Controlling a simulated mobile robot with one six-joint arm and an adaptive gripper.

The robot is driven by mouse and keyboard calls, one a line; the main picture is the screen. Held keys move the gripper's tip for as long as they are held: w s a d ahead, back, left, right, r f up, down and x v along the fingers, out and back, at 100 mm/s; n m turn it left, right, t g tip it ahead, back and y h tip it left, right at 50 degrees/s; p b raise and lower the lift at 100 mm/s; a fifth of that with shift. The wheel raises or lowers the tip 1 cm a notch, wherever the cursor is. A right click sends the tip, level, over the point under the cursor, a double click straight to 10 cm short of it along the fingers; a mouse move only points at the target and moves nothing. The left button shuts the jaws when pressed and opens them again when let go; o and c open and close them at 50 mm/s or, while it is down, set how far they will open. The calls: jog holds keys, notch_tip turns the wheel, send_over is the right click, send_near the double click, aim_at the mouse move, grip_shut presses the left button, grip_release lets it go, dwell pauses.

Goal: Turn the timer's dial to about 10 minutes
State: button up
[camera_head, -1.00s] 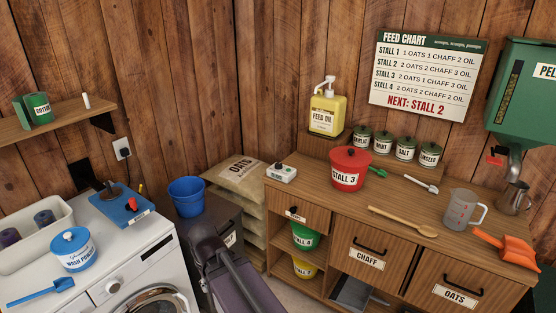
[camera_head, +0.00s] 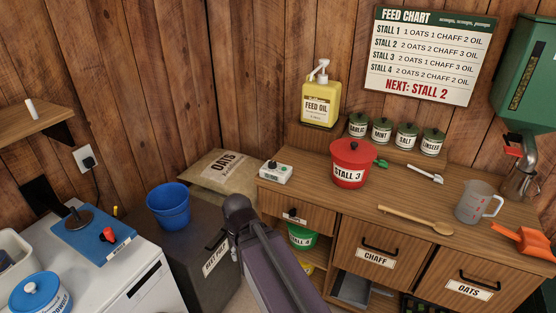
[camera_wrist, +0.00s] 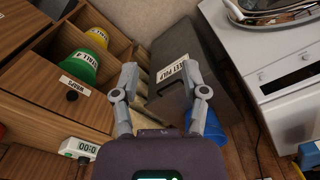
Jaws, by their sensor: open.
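The timer (camera_head: 275,172) is a small white box with a black dial on top, on the left end of the wooden counter. In the wrist view the timer (camera_wrist: 80,147) is at the lower left, its display starting "00:0", its right end close to my gripper's body in the picture. My gripper (camera_wrist: 160,70) is open and empty, its two fingers spread over the gap between the cabinet and the dark bin. It is apart from the timer. The head view shows my arm but not the fingertips.
A red lidded pot (camera_head: 351,165) stands right of the timer, with the feed oil bottle (camera_head: 320,103) behind. An oats sack (camera_head: 219,168) and a blue bucket (camera_head: 169,205) on a dark bin (camera_head: 205,243) are to the left. The counter's front left is clear.

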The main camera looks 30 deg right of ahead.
jog(key=shift+w+d, duration=0.15)
jog(key=shift+d, duration=0.15)
jog(key=o, duration=0.4)
jog(key=shift+o, duration=0.4)
jog(key=shift+w+d+r, duration=0.1)
jog(key=shift+w+r, duration=0.05)
jog(key=shift+w, duration=0.1)
jog(key=n+t+y+p, duration=0.1)
jog(key=n+t+p, duration=0.25)
jog(key=p, duration=0.55)
send_near(273, 163)
jog(key=s+v, duration=0.1)
jog(key=v, duration=0.3)
jog(key=shift+d+m+t, duration=0.1)
jog(key=shift+m+t, duration=0.15)
jog(key=shift+t, duration=0.2)
jog(key=shift+w, duration=0.1)
jog(key=b+x, duration=1.2)
jog(key=x, duration=0.1)
jog(key=shift+f+b, duration=0.3)
jog(key=shift+f, duration=0.1)
